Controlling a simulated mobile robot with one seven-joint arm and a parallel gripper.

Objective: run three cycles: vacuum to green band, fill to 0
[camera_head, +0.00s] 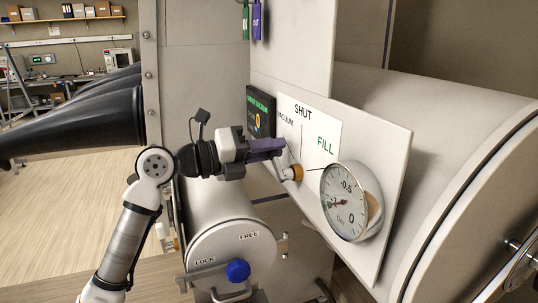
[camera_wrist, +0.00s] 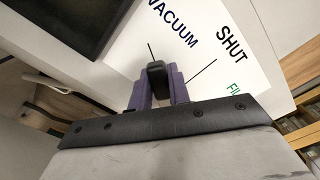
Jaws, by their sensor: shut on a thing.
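My gripper (camera_head: 280,146) is shut on the black valve lever (camera_wrist: 156,72); its purple fingers lie on both sides of it in the wrist view. The lever lies close to the line under the word VACUUM. SHUT and FILL are printed to the right on the white label (camera_head: 323,128). The brass valve hub (camera_head: 296,172) shows below the fingers. The round gauge (camera_head: 345,201) is right of the valve, marked -0.5 and 0. A dark display (camera_head: 259,112) shows green text and a yellow 0.
Below stands a white cylinder (camera_head: 215,222) marked LOCK and FREE with a blue knob (camera_head: 238,271). Black glove sleeves (camera_head: 80,118) stick out at left. A large white cylinder (camera_head: 440,130) is at right. Green and purple tags (camera_head: 256,20) hang above.

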